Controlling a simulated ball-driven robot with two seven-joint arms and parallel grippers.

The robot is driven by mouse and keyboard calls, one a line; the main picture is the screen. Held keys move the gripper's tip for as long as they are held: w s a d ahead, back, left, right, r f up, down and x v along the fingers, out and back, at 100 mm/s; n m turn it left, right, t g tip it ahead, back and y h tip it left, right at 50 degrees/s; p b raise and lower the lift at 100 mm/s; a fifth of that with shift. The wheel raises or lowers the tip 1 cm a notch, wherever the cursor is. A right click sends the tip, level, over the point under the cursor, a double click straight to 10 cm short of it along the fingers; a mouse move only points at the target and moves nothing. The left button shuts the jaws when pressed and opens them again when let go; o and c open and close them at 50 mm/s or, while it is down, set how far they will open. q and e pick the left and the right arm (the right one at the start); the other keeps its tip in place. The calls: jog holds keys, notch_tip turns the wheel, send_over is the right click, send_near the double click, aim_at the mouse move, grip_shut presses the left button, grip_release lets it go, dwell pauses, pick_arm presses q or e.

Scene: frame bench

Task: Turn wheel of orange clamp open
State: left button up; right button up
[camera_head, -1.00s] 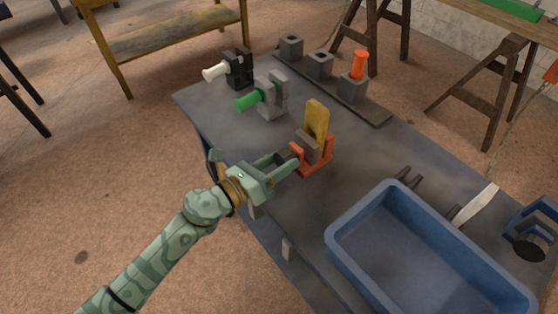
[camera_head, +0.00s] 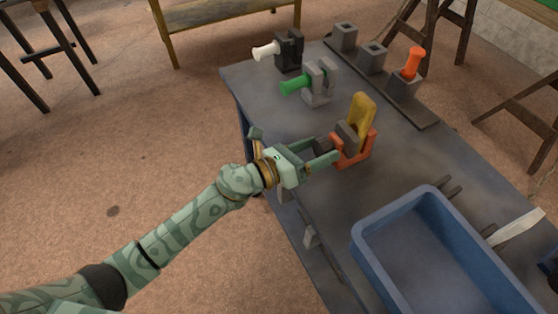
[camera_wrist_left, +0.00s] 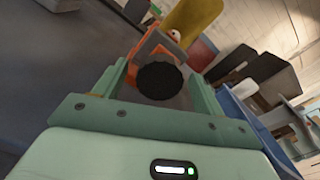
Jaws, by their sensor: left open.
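The orange clamp (camera_head: 368,150) stands on the grey bench with a yellow piece (camera_head: 361,112) upright in it and a dark grey block (camera_head: 347,137) beside that piece. Its dark round wheel (camera_head: 322,145) faces my left arm. My left gripper (camera_head: 326,150) is open at the clamp, its green fingers on either side of the wheel. In the left wrist view the wheel (camera_wrist_left: 160,80) lies between the two fingers, with gaps visible at its sides. The orange frame (camera_wrist_left: 150,45) and yellow piece (camera_wrist_left: 190,22) show behind it. My right gripper is out of view.
A green-handled grey clamp (camera_head: 318,88) and a white-handled black clamp (camera_head: 289,50) stand further back. A rack with an orange-handled item (camera_head: 413,64) is at the back right. A blue bin (camera_head: 365,245) is at the front right. Bench between is clear.

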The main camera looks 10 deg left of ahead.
pick_arm(q)
jog(key=v, duration=1.6)
jog(key=shift+a, duration=0.1)
